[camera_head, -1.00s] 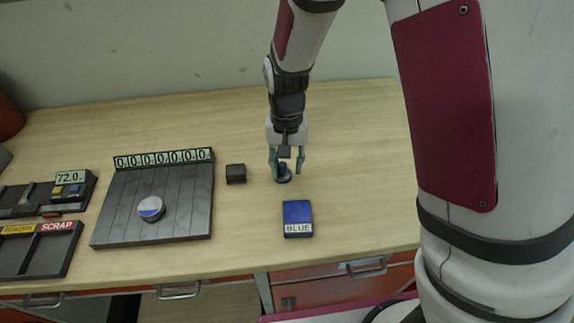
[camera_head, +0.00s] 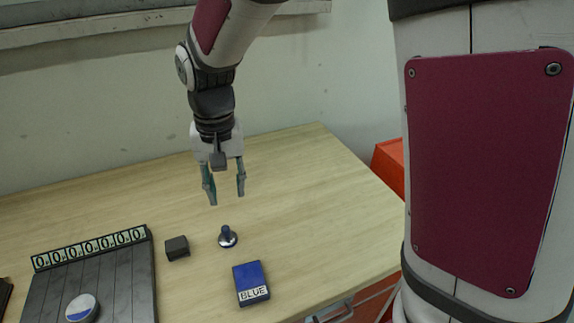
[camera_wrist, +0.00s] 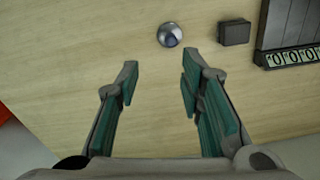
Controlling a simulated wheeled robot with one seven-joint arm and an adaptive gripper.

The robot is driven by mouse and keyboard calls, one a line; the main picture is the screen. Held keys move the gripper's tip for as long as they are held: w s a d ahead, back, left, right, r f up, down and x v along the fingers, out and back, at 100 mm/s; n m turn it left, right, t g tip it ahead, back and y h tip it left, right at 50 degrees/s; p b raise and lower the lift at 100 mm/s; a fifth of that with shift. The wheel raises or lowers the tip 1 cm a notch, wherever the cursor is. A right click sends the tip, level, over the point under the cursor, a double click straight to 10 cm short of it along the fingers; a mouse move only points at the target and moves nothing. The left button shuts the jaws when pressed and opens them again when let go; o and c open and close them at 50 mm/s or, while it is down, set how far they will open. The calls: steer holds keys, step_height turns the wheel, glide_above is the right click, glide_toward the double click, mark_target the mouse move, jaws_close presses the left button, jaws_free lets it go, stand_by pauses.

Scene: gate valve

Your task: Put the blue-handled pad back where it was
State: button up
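A block labelled BLUE with a blue top (camera_head: 251,282) lies nearer the front edge than the pad.
A small dark block (camera_head: 177,248) sits left of the pad. Further left is a dark slatted board (camera_head: 110,280) with a row of zero digits and a white-and-blue disc (camera_head: 81,307). The table right of the pad is clear. A red cabinet (camera_head: 388,165) stands beyond the right edge.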

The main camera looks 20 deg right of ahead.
steer(key=s+d+r+n+t, duration=0.1)
steer(key=s+d+r+t, duration=0.1)
steer(key=s+d+r, duration=0.4)
steer(key=s+d+r+n+t, duration=0.1)
steer(key=s+d+r+t, duration=0.2)
steer(key=s, duration=0.9)
steer(key=shift+d+r, duration=1.45)
steer(key=shift+r, duration=0.15)
